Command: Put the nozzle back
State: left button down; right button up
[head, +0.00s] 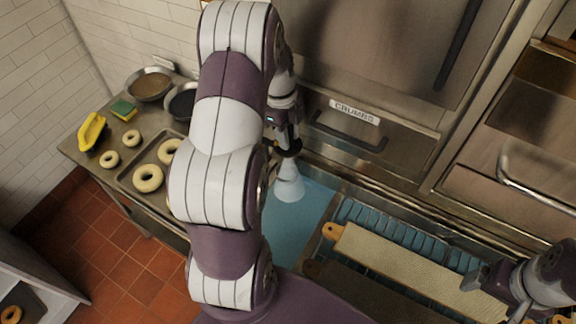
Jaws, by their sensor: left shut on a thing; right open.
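My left gripper (286,135) points down over the left part of the blue water-filled kettle (312,205). It is shut on the dark nozzle (291,148), which is mostly hidden by the gripper and my arm. A pale translucent cone spreads below the nozzle toward the water; I cannot tell if it is spray or a solid part. No holder for the nozzle can be made out. My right gripper (490,283) is open at the lower right, near the end of a long pale board (405,272).
A steel counter on the left holds a tray (126,180) of bagels, loose bagels, bowls (150,85), a green-yellow sponge (124,109) and a yellow item (91,130). Behind the kettle is a steel front with a drawer marked CRUMBS (355,112).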

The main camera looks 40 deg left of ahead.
pick_arm(q)
notch_tip(320, 180, down, 12)
jog(key=p, duration=0.2)
jog(key=shift+r, duration=0.15)
jog(key=c, duration=0.8)
grip_release()
jog(key=shift+r, duration=0.1)
pick_arm(e)
notch_tip(320, 180, up, 4)
jog(key=shift+f, duration=0.15)
pick_arm(q)
jog(key=shift+p, duration=0.3)
jog(key=r+b, duration=0.1)
jog(key=r, duration=0.2)
jog(key=a+r+b, duration=0.1)
jog(key=r+b, duration=0.1)
jog(key=r, duration=0.2)
jog(key=a+r+b, duration=0.1)
jog(key=r+b, duration=0.1)
jog(key=r, duration=0.2)
jog(key=shift+w+a, duration=0.15)
jog(key=shift+w, duration=0.15)
jog(key=shift+a+r, duration=0.1)
jog(key=shift+r, duration=0.65)
pick_arm(e)
jog(key=shift+f, duration=2.55)
